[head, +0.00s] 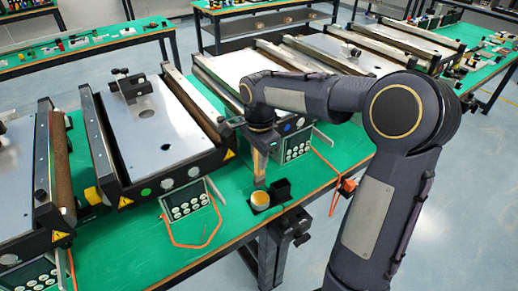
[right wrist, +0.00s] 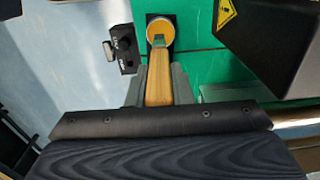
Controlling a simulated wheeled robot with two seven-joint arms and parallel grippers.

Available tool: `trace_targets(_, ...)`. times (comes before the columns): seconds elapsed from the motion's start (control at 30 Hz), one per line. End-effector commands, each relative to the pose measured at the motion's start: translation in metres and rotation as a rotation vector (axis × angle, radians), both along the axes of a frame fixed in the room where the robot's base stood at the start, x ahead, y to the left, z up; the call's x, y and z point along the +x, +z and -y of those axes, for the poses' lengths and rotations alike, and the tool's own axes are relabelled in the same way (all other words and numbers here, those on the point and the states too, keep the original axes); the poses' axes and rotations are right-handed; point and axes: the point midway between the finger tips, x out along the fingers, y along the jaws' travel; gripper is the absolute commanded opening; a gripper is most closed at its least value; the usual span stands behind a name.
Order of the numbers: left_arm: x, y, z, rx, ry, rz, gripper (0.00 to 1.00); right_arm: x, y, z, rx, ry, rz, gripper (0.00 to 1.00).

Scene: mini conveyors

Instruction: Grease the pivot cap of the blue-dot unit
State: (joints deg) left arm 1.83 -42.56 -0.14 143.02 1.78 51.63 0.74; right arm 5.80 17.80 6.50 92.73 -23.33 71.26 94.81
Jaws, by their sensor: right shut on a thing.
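My right gripper (head: 260,140) is shut on a brush with a pale wooden handle (head: 259,168), held pointing down over a grease pot. The pot (head: 260,199) is round with orange-yellow contents and stands on a dark base near the table's front edge. In the right wrist view the brush (right wrist: 158,88) has its tip over or in the pot (right wrist: 161,27); I cannot tell if it touches the grease. A small blue dot (head: 287,127) shows on the front of the right-hand conveyor unit, partly behind my gripper. I cannot make out that unit's pivot cap. My left gripper is out of view.
A black block (head: 282,190) stands beside the pot. The middle conveyor unit (head: 150,130) has a green dot (head: 145,192) and a yellow cap (head: 93,195) at its left. Keypad boxes (head: 187,199) with orange cables lie in front. Green table (head: 110,245) is bare at front.

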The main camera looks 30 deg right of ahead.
Motion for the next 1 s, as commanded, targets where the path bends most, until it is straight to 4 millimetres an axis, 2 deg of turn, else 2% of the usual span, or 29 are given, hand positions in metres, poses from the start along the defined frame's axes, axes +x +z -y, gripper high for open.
trace_targets(0.27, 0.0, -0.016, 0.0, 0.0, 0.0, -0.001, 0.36, 0.0, -0.02, 0.001, 0.0, 0.0, -0.001, 0.0)
trace_targets(0.6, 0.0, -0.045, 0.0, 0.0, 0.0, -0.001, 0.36, 0.0, -0.055, 0.001, 0.0, -0.002, 0.0, 0.0)
trace_targets(1.0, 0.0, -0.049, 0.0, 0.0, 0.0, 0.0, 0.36, 0.0, -0.061, 0.001, 0.0, -0.001, 0.0, 0.0)
